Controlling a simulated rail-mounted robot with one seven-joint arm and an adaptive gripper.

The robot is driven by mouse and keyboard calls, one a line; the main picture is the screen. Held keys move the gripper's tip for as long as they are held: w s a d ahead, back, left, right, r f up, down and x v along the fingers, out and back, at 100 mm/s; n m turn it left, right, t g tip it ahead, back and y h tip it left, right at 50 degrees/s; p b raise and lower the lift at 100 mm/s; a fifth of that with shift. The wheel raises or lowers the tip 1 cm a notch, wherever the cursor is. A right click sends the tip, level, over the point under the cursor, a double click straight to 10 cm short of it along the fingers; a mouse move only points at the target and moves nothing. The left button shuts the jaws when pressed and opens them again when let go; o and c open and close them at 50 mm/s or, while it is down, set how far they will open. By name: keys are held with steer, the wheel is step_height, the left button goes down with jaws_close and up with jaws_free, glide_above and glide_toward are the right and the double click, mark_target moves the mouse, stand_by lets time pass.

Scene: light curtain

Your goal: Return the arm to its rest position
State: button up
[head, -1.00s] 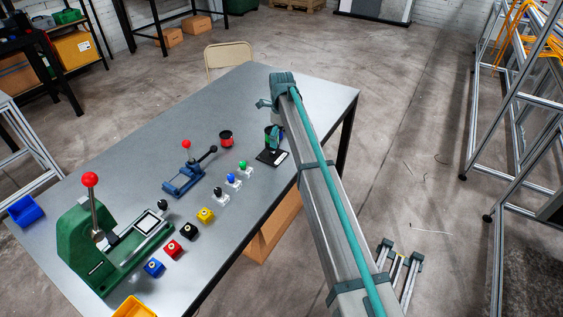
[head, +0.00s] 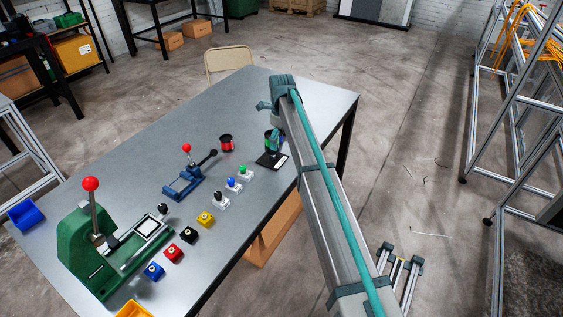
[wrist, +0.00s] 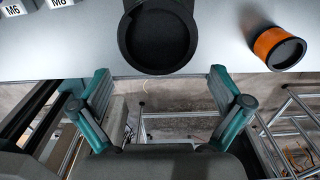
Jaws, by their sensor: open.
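My gripper (wrist: 159,72) is open in the wrist view, its two teal fingers spread wide with nothing between them. A round black container (wrist: 160,38) lies just beyond the fingertips, apart from them. A container with an orange band (wrist: 268,42) is off to the right. In the head view my arm reaches up the picture over the right side of the table, bent at its far end. There my gripper is mostly hidden by the arm and not clear among the dark and teal shapes above a black plate (head: 267,161).
The grey table (head: 245,100) holds a red container (head: 226,144), a blue toggle clamp (head: 184,188), a green press (head: 85,245), and several coloured blocks and buttons. A chair (head: 229,60) stands behind. Metal frames (head: 480,120) stand at the right, with open floor between them and the table.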

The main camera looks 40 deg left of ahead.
step_height(320, 180, up, 9)
steer(key=p, duration=0.3)
steer(key=w+d+f+n+g+h+b, duration=0.1)
steer(key=w+d+f+n+b, duration=0.2)
steer(key=d+f, duration=2.05)
steer(key=s+d+f+n+g, duration=0.1)
steer(key=s+d+f+n, duration=0.15)
steer(key=d+f, duration=0.75)
steer(key=s+d+f+n+g, duration=0.1)
steer(key=s+d+f+n, duration=0.15)
steer(key=d+f, duration=0.65)
steer(key=s+d+f+n+g+b, duration=0.15)
steer(key=s+d+f, duration=0.35)
steer(key=s+d, duration=0.5)
steer(key=s+d+f+n, duration=0.2)
steer(key=s+d+f, duration=0.2)
steer(key=s+d, duration=0.65)
steer(key=s+d+f+n+g+b, duration=0.1)
steer(key=s+d+n, duration=0.1)
steer(key=s+d, duration=0.4)
steer(key=s+d+f+n+g+y, duration=0.1)
steer(key=s+d, duration=0.4)
steer(key=s, duration=0.7)
steer(key=shift+s+d+f+n+b, duration=0.3)
steer(key=shift+d+f+n+b, duration=0.1)
steer(key=shift+n, duration=0.35)
